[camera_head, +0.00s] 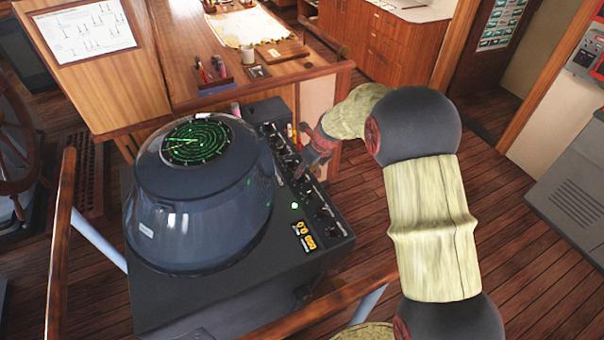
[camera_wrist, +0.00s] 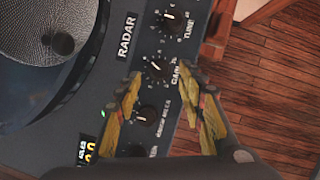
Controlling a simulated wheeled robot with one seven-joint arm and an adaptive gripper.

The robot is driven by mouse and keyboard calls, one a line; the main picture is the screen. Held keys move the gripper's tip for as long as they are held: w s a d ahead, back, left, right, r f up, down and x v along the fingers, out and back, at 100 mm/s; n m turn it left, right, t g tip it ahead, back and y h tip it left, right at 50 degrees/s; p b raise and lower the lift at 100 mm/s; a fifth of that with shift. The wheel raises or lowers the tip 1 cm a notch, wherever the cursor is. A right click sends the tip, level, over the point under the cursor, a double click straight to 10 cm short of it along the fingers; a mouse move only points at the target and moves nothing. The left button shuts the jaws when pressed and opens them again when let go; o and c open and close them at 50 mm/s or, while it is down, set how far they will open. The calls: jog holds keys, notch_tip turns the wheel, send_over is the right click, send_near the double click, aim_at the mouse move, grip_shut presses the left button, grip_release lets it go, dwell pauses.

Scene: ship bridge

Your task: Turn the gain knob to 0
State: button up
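My gripper (camera_wrist: 162,76) is open, with one worn yellow finger on each side and the knob between or just past the fingertips. I cannot tell whether a finger touches it. In the head view my gripper (camera_head: 306,163) is over the knob row and hides part of it.
The radar's domed housing (camera_head: 205,195) stands left of the knob row. The tune knob (camera_wrist: 168,17) is above the gain knob and another knob (camera_wrist: 147,115) below it in the wrist view. A wooden rail (camera_head: 330,300) crosses in front. Wooden floor lies right.

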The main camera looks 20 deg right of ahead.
aim_at(302, 176)
jog(key=shift+x, duration=1.95)
jog(key=shift+c, duration=0.2)
grip_shut()
